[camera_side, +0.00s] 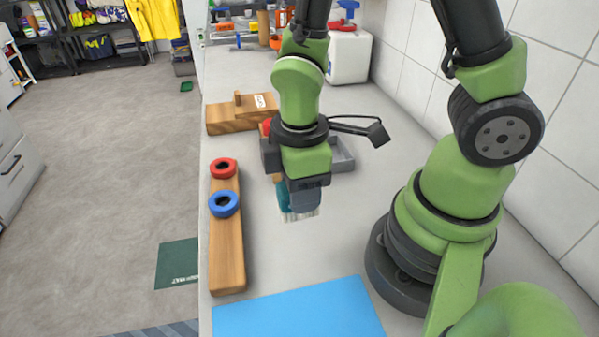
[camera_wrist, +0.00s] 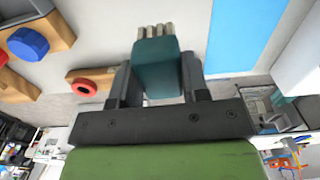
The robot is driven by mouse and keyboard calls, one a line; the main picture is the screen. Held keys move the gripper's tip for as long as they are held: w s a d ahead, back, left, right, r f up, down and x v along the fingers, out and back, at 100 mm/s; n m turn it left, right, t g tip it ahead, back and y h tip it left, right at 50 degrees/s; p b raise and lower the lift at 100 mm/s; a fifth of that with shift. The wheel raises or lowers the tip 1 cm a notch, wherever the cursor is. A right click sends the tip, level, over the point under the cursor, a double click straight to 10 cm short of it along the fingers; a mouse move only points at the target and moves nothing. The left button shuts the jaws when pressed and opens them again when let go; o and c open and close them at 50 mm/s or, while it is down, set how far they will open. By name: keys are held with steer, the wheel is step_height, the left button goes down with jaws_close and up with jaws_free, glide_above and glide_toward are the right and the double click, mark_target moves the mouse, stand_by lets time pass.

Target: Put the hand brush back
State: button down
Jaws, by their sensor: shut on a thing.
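The hand brush (camera_side: 284,199) has a teal body and pale bristles that point down in the side view. My gripper (camera_side: 303,200) is shut on it and holds it over the grey worktop, right of the blue ring. In the wrist view the teal block of the brush (camera_wrist: 156,66) sits between the two dark fingers of my gripper (camera_wrist: 157,80), with its bristles pointing away from the gripper. A grey tray (camera_side: 342,155) shows behind my gripper, which hides part of it.
A wooden board (camera_side: 228,255) carries a red ring (camera_side: 223,168) and a blue ring (camera_side: 225,204) at the left edge. A wooden block with a peg (camera_side: 230,118) lies further back. A blue mat (camera_side: 300,312) lies in front. A white canister (camera_side: 349,57) stands by the tiled wall.

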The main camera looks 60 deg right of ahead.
steer(key=shift+f, duration=4.1)
steer(key=shift+f, duration=0.2)
steer(key=c, duration=0.5)
jaws_free()
step_height(320, 180, up, 10)
steer(key=shift+r, duration=0.1)
steer(key=s+d+r+m+t, duration=0.1)
steer(key=r+m+t, duration=0.1)
steer(key=r+m, duration=0.2)
steer(key=s+d+r+m+t+y, duration=0.1)
steer(key=s+r+m+t, duration=0.1)
steer(key=r+m, duration=0.3)
steer(key=s+d+r+m+t+y, duration=0.1)
steer(key=r+m+t, duration=0.2)
steer(key=r, duration=0.6)
steer(key=shift+s+d+r+m, duration=0.15)
steer(key=shift+s+r+m, duration=0.2)
steer(key=shift+m, duration=0.45)
